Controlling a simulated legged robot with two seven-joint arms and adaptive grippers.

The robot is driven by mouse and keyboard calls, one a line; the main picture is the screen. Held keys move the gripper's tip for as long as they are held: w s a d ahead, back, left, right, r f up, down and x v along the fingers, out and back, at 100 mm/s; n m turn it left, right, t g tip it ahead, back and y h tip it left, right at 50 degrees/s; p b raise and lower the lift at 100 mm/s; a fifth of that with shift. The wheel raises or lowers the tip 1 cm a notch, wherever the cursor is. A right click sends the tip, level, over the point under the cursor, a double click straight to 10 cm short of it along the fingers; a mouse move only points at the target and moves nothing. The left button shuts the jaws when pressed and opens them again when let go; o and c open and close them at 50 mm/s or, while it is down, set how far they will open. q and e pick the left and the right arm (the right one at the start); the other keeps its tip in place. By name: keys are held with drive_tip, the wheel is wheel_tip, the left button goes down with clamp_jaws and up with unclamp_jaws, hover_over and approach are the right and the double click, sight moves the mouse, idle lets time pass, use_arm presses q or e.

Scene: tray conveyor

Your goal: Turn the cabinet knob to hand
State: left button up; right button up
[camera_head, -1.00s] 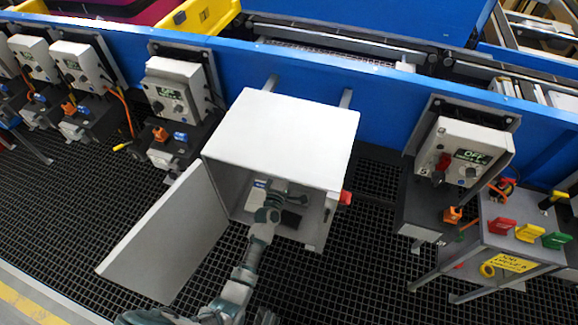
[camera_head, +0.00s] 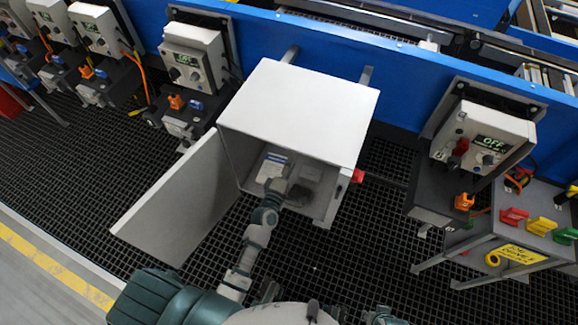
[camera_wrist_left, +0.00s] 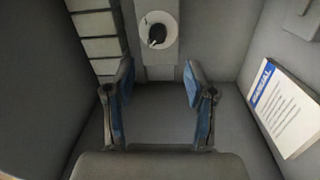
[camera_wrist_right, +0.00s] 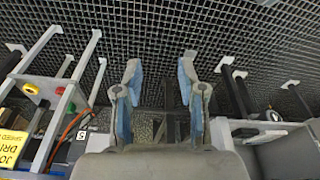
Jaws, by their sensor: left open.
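The light grey cabinet (camera_head: 300,105) is mounted on the blue rail, with its door (camera_head: 180,200) swung open to the left. In the left wrist view, a knob (camera_wrist_left: 157,34) with a dark centre on a round white plate sits on the back wall. My left gripper (camera_head: 290,190) is inside the cabinet. In the left wrist view (camera_wrist_left: 158,85) its fingers are apart and empty, and the knob lies beyond the fingertips, not touched. My right gripper (camera_wrist_right: 160,70) is open and empty over the dark grating, outside the cabinet.
A paper with a blue heading (camera_wrist_left: 285,108) lies inside the cabinet at the right of the left wrist view. A red part (camera_head: 357,175) sticks out from the cabinet's right side. A control box reading OFF (camera_head: 484,140) stands right of the cabinet. Dark grating covers the floor.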

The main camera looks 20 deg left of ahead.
use_arm(q)
drive_tip(key=shift+s+a, duration=0.1)
drive_tip(key=shift+s, duration=0.65)
drive_tip(key=s+d+f+m+g+h+p, duration=0.1)
drive_tip(key=s+d+f+m+g+p, duration=0.1)
drive_tip(key=s+f+m+g, duration=0.6)
drive_tip(key=s+d+f+m+g+h+p, duration=0.1)
drive_tip(key=s+d+f+m+p, duration=0.15)
drive_tip(key=s+f, duration=0.65)
drive_tip(key=s+a+f+m+g+y+p, duration=0.1)
drive_tip(key=s+a+f+m+g, duration=0.2)
drive_tip(key=s+f, duration=0.4)
drive_tip(key=s+a+f+m+g+y+p, duration=0.1)
drive_tip(key=s+a+f+m+g, duration=0.2)
drive_tip(key=s, duration=1)
wheel_tip(320, 180, down, 4)
drive_tip(key=shift+a+f+m+g+p, duration=0.25)
drive_tip(key=shift+m+g+p, duration=0.1)
drive_tip(key=shift+m+g, duration=0.75)
use_arm(e)
drive_tip(key=s+f, duration=0.1)
drive_tip(key=f, duration=0.8)
drive_tip(key=s+f, duration=0.2)
drive_tip(key=f, duration=0.7)
drive_tip(key=shift+s+f+g, duration=0.3)
drive_tip(key=shift+f, duration=0.05)
